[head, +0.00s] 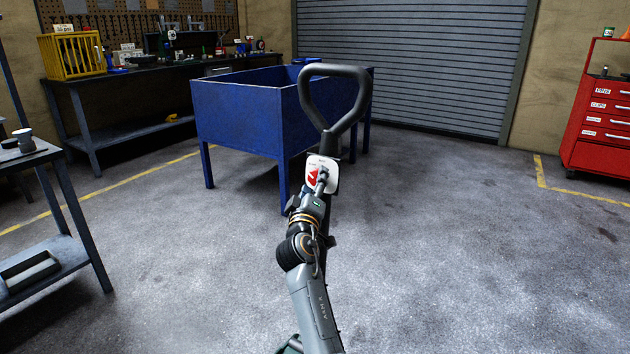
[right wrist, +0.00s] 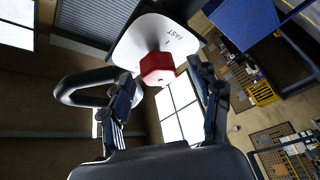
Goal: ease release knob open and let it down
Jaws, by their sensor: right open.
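The red release knob (head: 313,177) sits on a white plate (head: 330,164) on the jack's handle. The handle's black loop grip (head: 364,84) stands up above it. My right gripper (head: 320,186) is at the knob in the head view and covers part of it. In the right wrist view the red knob (right wrist: 157,68) shows ahead, between the two spread fingers of my right gripper (right wrist: 161,82). The gripper is open and I see no clear contact. The plate (right wrist: 135,45) there carries the word FAST. The jack's lower body is hidden behind my arm. My left gripper is not in view.
A blue bin on legs (head: 240,108) stands just behind the handle. A dark shelf table (head: 75,215) is at the left, a workbench (head: 130,72) at the back left, a red drawer cabinet (head: 597,115) at the right. The floor at the right is clear.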

